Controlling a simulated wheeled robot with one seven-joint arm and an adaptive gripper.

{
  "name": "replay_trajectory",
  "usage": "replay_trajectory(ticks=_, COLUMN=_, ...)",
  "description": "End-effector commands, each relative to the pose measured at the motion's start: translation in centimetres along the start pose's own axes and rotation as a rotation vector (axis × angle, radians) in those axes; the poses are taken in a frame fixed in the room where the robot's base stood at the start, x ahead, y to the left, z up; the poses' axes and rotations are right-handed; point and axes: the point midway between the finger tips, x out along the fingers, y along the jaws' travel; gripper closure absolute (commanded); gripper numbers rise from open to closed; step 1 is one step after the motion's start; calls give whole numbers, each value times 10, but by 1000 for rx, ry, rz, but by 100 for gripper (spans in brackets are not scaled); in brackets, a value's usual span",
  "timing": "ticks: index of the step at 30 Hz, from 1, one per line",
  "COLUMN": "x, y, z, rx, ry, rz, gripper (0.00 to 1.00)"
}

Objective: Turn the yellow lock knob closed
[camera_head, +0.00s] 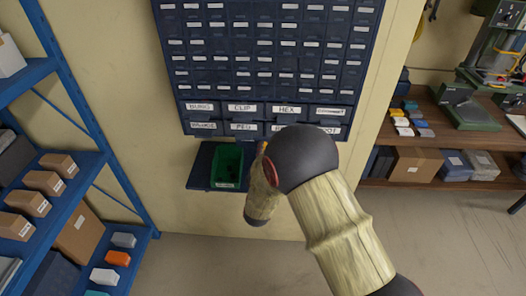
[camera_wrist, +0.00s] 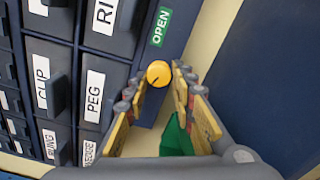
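The yellow lock knob (camera_wrist: 158,74) shows in the wrist view as a round disc with a short dark mark on its face. It sits on a dark strip at the cabinet's edge, beside a green OPEN label (camera_wrist: 160,27). My gripper (camera_wrist: 159,88) is open, with its fingers spread and the knob lined up between the fingertips. I cannot tell whether the tips touch the knob or stop short of it. In the head view my arm hides most of the gripper, and I cannot make out the knob there.
A dark cabinet (camera_head: 266,62) of small labelled drawers fills the wall. A green bin (camera_head: 227,165) stands on a small shelf below it and shows in the wrist view (camera_wrist: 178,140). A blue rack (camera_head: 88,120) with boxes is at left. A wooden bench (camera_head: 462,140) is at right.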

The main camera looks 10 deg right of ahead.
Motion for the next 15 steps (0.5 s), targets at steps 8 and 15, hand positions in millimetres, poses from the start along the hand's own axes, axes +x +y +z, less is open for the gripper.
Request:
replay_trajectory(ticks=8, x=0, y=0, z=0, rx=1, ry=-1, rz=1, gripper=58)
replay_trajectory(ticks=15, x=0, y=1, z=1, rx=2, ry=-2, rz=1, gripper=58)
